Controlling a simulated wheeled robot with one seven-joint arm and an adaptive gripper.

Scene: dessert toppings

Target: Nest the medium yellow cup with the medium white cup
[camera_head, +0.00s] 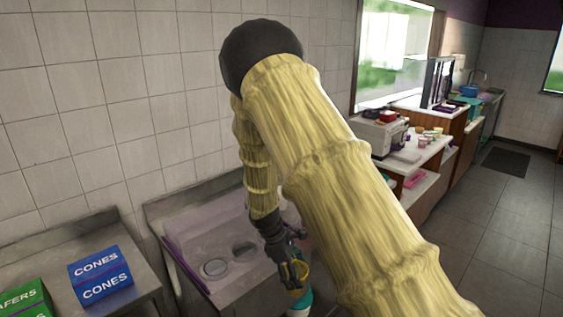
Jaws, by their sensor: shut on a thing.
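My gripper (293,274) hangs at the end of my arm over the right part of the steel counter. It is shut on a small yellow cup (304,270), which is partly hidden by the dark fingers. Just below the yellow cup, a teal piece (304,299) shows, with a white piece (298,312) under it at the bottom edge of the picture. I cannot tell whether the white piece is the medium white cup, or whether these pieces touch the yellow cup.
The counter (225,285) has round openings and a purple strip (186,262) along its left side. A blue CONES box (100,273) and a green WAFERS box (25,299) stand on the left counter. My arm hides much of the middle.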

